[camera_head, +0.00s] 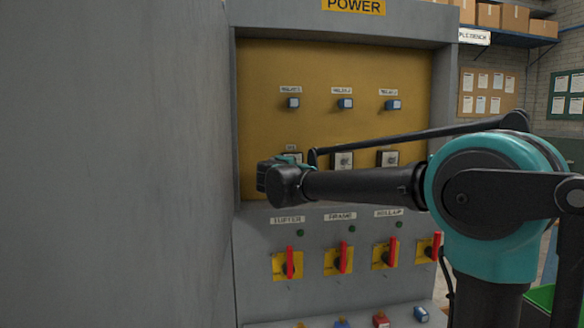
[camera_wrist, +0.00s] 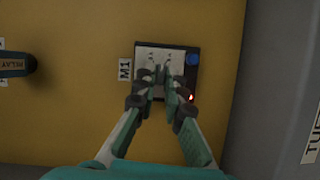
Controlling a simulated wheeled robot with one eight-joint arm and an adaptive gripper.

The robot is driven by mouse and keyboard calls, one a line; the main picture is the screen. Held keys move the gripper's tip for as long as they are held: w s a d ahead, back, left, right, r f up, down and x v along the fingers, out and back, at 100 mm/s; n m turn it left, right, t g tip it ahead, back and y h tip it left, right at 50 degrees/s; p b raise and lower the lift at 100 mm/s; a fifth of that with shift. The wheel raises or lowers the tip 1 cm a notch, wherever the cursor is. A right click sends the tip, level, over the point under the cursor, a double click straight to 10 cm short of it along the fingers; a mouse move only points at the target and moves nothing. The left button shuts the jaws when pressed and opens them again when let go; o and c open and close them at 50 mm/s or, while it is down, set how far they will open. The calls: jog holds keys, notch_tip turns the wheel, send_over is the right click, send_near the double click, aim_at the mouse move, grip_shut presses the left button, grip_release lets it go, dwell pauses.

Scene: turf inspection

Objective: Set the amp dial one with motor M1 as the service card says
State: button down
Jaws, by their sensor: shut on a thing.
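The M1 motor unit (camera_wrist: 172,56) is a dark box with a pale face, a blue button (camera_wrist: 193,59) and a small red spot at its right side. Its M1 label (camera_wrist: 125,69) is beside it on the yellow panel. My gripper (camera_wrist: 159,75) is shut at the middle of the pale face, on what appears to be the amp dial. The fingertips hide the dial and its setting; a few scale marks show above them. In the head view my wrist covers most of the M1 unit (camera_head: 292,156). No service card is readable.
Two similar units, the middle one (camera_head: 343,160) and the right one (camera_head: 388,158), sit right of M1. Blue relays (camera_head: 345,103) are above. Red-handled switches (camera_head: 343,258) are below. A grey cabinet side (camera_head: 120,160) fills the left of the head view.

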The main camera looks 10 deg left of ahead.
jog(key=m+g+y, duration=0.1)
jog(key=m, duration=0.3)
jog(key=m+g+y, duration=0.1)
jog(key=m+y, duration=0.1)
jog(key=m, duration=0.2)
jog(key=d+r+m+g+y, duration=0.1)
jog(key=m+g+y, duration=0.1)
jog(key=m, duration=0.1)
jog(key=shift+w+m, duration=0.15)
jog(key=shift+m, duration=0.25)
jog(key=shift+y, duration=0.3)
dwell(0.4)
jog(key=c, duration=1.6)
grip_release()
jog(key=shift+f, duration=0.1)
